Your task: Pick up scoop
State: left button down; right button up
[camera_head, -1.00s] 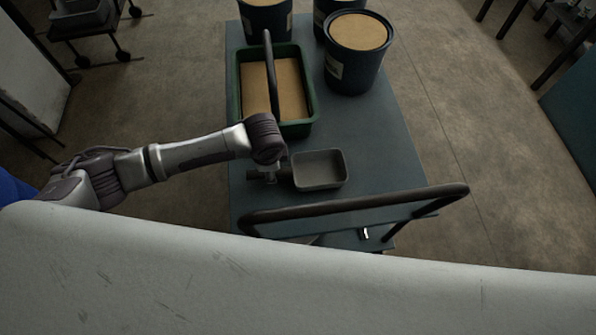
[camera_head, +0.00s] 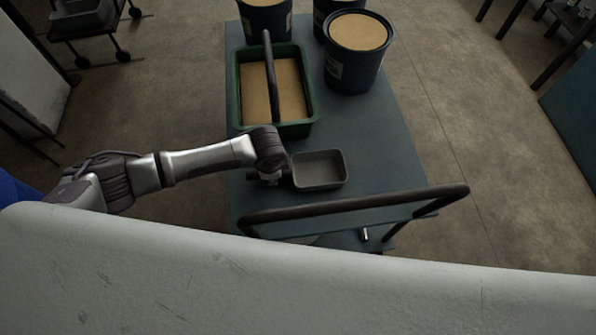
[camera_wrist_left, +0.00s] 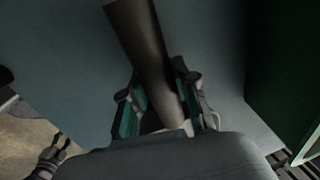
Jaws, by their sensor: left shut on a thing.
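The scoop is a grey rectangular open pan (camera_head: 320,170) on the blue cart top in the head view, with its handle toward the left. My left gripper (camera_head: 270,180) is at that handle, mostly hidden under my wrist. In the left wrist view, the scoop's dark handle (camera_wrist_left: 143,45) runs down between the two fingers of my left gripper (camera_wrist_left: 158,108), which is shut on it. I cannot tell whether the pan touches the cart top. My right gripper is not in view.
A green tub (camera_head: 311,88) with brown contents and a dark bar handle stands behind the scoop. Dark blue buckets (camera_head: 352,75) stand at the cart's far end. The cart's push handle (camera_head: 360,204) crosses in front. The cart top (camera_head: 385,135) is clear to the right.

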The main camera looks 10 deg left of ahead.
pick_arm(q)
jog(key=shift+r, duration=0.1)
notch_tip(320, 180, up, 10)
jog(key=shift+f, duration=0.1)
dwell(0.4)
dwell(1.4)
